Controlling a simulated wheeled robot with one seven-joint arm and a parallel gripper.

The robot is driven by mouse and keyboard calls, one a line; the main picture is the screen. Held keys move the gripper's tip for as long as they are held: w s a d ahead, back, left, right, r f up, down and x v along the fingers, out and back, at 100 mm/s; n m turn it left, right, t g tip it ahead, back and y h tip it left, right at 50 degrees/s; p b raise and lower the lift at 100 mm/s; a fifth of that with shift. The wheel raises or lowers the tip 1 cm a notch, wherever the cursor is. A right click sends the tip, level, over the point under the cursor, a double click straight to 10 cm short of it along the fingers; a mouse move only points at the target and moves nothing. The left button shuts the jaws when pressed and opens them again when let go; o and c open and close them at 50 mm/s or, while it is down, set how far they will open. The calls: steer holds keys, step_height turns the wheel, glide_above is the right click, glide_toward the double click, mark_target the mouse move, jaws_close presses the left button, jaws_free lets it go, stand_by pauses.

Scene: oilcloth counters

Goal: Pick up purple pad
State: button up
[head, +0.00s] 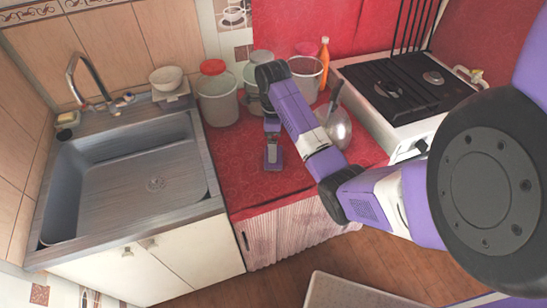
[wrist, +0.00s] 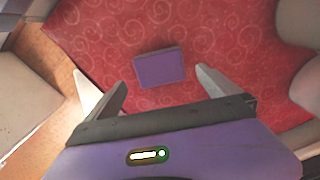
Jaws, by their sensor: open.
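The purple pad (wrist: 160,68) is a small flat block. In the wrist view it lies on the red patterned oilcloth (wrist: 225,40), between and just beyond my fingertips. My gripper (wrist: 161,80) is open and empty, with one finger to each side of the pad in the picture. No contact with the pad shows. In the head view my gripper (head: 272,148) points down over the red counter, left of the metal ladle. There I cannot clearly tell the pad apart from my gripper.
A sink (head: 130,185) is at the left. A metal ladle (head: 338,128) and a stove (head: 400,90) are to the right. The front of the red counter is clear.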

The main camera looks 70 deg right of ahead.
step_height(320, 180, down, 7)
steer(key=shift+s+r+p, duration=0.1)
steer(key=shift+p, duration=0.3)
steer(key=shift+c, duration=0.4)
steer(key=c, duration=1.3)
steer(key=shift+r, duration=0.15)
step_height(320, 180, up, 20)
steer(key=p, duration=0.6)
